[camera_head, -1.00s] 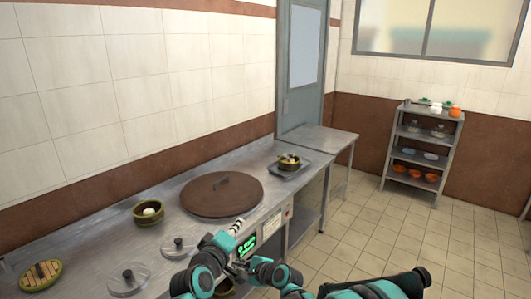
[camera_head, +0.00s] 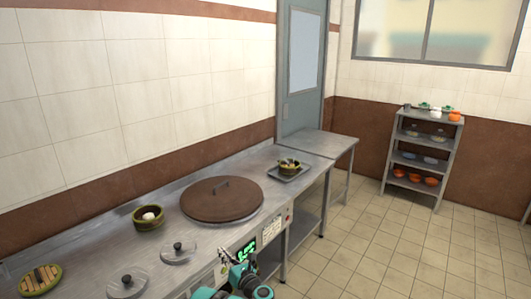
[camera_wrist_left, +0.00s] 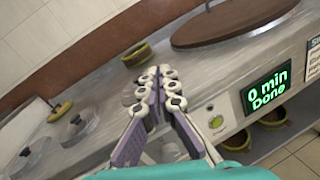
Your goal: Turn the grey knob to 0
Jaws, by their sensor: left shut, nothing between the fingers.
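In the head view my left gripper (camera_head: 225,256) shows small by the front panel. My right gripper is out of view.
A large brown lid (camera_head: 222,199) covers a pot on the steel counter. Glass lids (camera_head: 178,252), a bowl with an egg (camera_head: 148,217) and a tray with a pot (camera_head: 289,172) are on top. A shelf rack (camera_head: 424,155) stands right; the floor between is clear.

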